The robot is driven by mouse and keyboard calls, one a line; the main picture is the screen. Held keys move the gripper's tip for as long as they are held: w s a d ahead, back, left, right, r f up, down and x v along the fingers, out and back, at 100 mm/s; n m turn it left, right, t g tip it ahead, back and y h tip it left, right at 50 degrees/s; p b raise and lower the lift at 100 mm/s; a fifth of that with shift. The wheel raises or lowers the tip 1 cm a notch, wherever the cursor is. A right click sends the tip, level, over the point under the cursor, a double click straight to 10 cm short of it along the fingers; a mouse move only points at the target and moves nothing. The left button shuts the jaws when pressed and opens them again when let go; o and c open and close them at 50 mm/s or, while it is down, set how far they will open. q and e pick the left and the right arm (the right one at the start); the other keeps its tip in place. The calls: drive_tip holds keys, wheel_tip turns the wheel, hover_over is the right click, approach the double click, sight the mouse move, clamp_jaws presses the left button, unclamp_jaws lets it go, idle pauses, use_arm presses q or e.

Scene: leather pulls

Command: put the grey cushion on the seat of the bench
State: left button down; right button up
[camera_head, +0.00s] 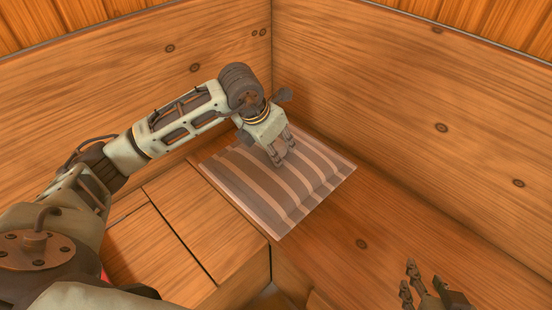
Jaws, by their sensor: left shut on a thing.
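The grey cushion (240,181), striped in darker and lighter bands, lies in the corner on the wooden seat of the bench (352,239). My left gripper (283,160) reaches down from the left and is shut on the cushion near its upper middle. The fingertips hide the spot they grip, and I cannot tell whether the cushion's underside is fully resting on the seat. My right gripper (422,286) is at the bottom right, apart from the cushion, with its fingers spread and nothing between them.
Tall wooden panels (400,100) meet in a corner behind the cushion. A wooden block with plank seams (205,232) stands at the lower left, beside the cushion's left edge. Bare seat lies between the cushion and my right gripper.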

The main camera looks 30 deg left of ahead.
use_arm(q)
wheel_tip(320, 180, down, 4)
drive_tip(key=shift+r+b, duration=0.15)
drive_tip(key=shift+b, duration=0.35)
use_arm(e)
drive_tip(key=w+r+t, duration=0.1)
drive_tip(key=w+a+r+t, duration=0.1)
drive_tip(key=r, duration=0.1)
drive_tip(key=w+r+t, duration=0.1)
drive_tip(key=shift+w+a+r+y, duration=0.2)
drive_tip(key=shift+a+r+y, duration=0.1)
drive_tip(key=shift+y, duration=0.1)
drive_tip(key=shift+w+r, duration=0.1)
drive_tip(key=shift+r, duration=0.05)
use_arm(q)
drive_tip(key=c, duration=1.3)
unclamp_jaws()
drive_tip(key=shift+f, duration=0.2)
use_arm(e)
drive_tip(key=shift+r, duration=0.1)
